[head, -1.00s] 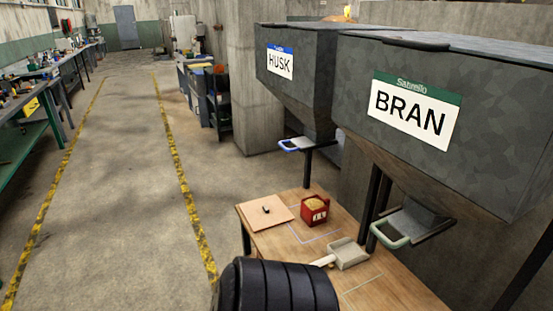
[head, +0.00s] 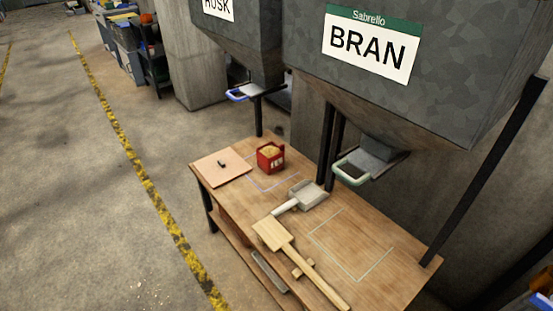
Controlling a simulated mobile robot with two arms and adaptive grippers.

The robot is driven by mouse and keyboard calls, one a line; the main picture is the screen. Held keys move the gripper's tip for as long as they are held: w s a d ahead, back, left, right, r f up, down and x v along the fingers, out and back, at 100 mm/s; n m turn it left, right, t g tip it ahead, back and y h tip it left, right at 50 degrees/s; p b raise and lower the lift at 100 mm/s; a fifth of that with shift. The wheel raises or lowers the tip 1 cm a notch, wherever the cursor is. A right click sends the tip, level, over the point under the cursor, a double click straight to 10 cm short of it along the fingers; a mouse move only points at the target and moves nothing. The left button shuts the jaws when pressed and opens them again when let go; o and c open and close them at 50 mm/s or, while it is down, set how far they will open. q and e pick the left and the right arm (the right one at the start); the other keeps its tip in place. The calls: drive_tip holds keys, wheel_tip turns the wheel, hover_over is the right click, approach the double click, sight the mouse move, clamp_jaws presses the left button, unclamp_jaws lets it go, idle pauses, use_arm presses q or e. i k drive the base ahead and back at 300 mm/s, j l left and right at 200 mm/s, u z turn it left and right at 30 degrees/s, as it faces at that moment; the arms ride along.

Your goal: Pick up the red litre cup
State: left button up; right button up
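The red litre cup (head: 271,158) stands upright on the wooden table (head: 375,241), near its far edge. Neither of my grippers shows in the head view now.
A pinkish board (head: 220,168) with a small black item lies left of the cup. A grey scoop (head: 307,195) and a wooden paddle (head: 300,262) lie nearer. The BRAN hopper (head: 410,65) and HUSK hopper (head: 235,45) overhang behind, with handled slides (head: 352,171) below. Floor at left is clear.

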sight(274, 157)
drive_tip(key=u, duration=0.15)
drive_tip(key=z, duration=3)
drive_tip(key=u, duration=3)
drive_tip(key=i+j+z, duration=0.1)
drive_tip(key=z, duration=0.2)
drive_tip(key=j+z, duration=0.3)
drive_tip(key=i+j+z, duration=0.15)
drive_tip(key=j, duration=0.35)
drive_tip(key=i+j+z, duration=0.15)
drive_tip(key=j, duration=0.4)
drive_tip(key=i+j+z, duration=0.15)
drive_tip(key=j, duration=0.35)
drive_tip(key=j+z, duration=0.15)
drive_tip(key=j, duration=0.4)
